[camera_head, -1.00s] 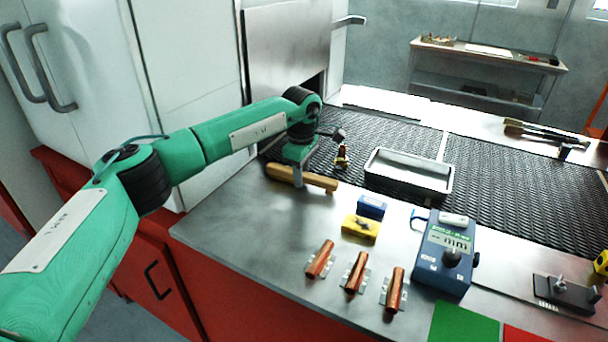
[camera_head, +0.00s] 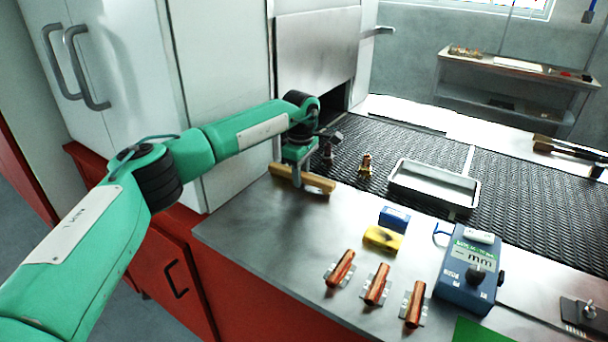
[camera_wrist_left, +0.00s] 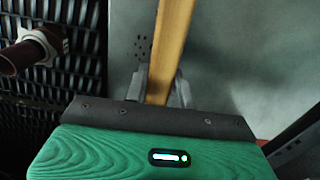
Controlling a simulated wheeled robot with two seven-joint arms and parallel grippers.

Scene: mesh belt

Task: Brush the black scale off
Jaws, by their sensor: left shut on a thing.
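My left gripper (camera_head: 299,178) is shut on a wooden bar-like handle (camera_head: 318,184), held low over the near left part of the bench, by the mesh belt's edge. The handle runs up between the fingers in the left wrist view (camera_wrist_left: 172,45). Whether it has bristles, or touches the bench, I cannot tell. A small copper-brown fitting (camera_head: 366,165) stands on the black mesh belt (camera_head: 520,190), right of the gripper and apart from it. A brown tubular part with a pale collar (camera_wrist_left: 28,52) shows over the mesh in the wrist view. I cannot make out black scale. My right gripper is out of view.
A metal tray (camera_head: 434,205) lies on the belt. Nearer are a blue block (camera_head: 394,217), a yellow block with a dark patch (camera_head: 382,239), several copper tubes on small plates (camera_head: 377,285) and a blue meter (camera_head: 470,272). The bench's near left (camera_head: 250,225) is clear.

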